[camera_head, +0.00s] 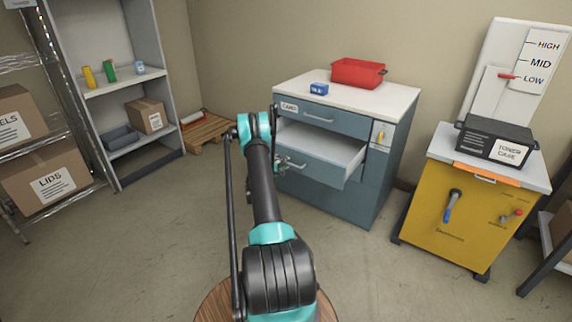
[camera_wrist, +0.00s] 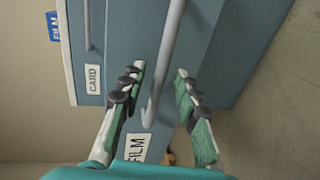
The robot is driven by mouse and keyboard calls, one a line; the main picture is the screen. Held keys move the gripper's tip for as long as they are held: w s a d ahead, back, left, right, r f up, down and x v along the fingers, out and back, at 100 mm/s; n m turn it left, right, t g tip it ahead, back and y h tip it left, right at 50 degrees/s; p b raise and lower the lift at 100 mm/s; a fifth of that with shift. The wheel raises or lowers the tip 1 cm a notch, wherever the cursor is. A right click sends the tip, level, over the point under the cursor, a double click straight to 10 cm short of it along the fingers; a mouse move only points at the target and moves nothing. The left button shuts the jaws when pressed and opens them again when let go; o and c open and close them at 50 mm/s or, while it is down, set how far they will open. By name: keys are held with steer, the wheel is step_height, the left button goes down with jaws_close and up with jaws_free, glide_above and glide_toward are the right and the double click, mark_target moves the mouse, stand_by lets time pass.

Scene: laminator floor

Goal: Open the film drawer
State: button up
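The film drawer (camera_head: 325,168) is the second drawer of the blue-grey cabinet and stands pulled out, its pale inside showing in the head view. Its FILM label (camera_wrist: 138,148) and silver bar handle (camera_wrist: 167,65) show in the wrist view. My gripper (camera_wrist: 160,70) is open at the drawer front, with one finger on each side of the handle. Gaps show between the fingers and the bar, though depth is hard to judge. In the head view my gripper (camera_head: 281,163) is small and partly hidden by my arm, beside the handle's left end.
The CARD drawer (camera_head: 325,118) above is shut. A red bin (camera_head: 358,73) and a blue box (camera_head: 319,89) stand on the cabinet top. A yellow cabinet (camera_head: 462,215) with a toner case (camera_head: 495,143) stands to the right. Open floor (camera_head: 370,270) lies in front.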

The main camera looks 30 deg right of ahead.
steer(key=shift+v, duration=3)
